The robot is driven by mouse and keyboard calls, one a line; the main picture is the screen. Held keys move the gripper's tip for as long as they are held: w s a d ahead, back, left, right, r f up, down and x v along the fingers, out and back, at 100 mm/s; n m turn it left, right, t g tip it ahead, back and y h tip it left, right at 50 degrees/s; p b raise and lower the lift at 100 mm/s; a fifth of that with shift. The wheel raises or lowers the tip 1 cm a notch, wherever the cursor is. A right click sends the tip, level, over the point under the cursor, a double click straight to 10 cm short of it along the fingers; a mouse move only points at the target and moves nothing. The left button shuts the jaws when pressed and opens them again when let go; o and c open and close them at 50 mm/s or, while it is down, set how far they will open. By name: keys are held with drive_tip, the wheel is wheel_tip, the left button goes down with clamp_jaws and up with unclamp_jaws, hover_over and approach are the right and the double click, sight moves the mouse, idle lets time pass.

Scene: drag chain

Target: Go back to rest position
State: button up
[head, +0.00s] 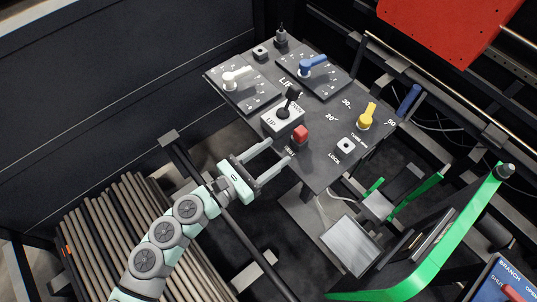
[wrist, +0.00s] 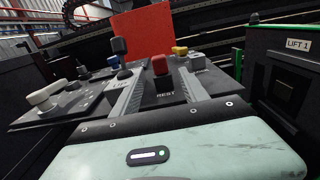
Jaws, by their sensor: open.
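My gripper (head: 264,163) is open and empty, with its two fingers apart near the front left edge of the dark control panel (head: 322,172). In the wrist view its fingers (wrist: 160,92) point toward the panel, with a red knob (wrist: 160,66) and the label REST showing between them. The red knob (head: 300,134) sits on the panel just beyond the fingertips in the head view and is apart from them. A black lever (head: 290,100) stands on a light base behind it.
The panel also has a white handle (head: 236,77), a blue handle (head: 312,65) and a yellow handle (head: 367,116). A green curved frame (head: 440,255) is at the right. Several long rods (head: 120,225) lie at lower left. A dark rail (head: 225,210) runs beneath my arm.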

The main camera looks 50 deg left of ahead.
drive_tip(key=shift+s, duration=0.55)
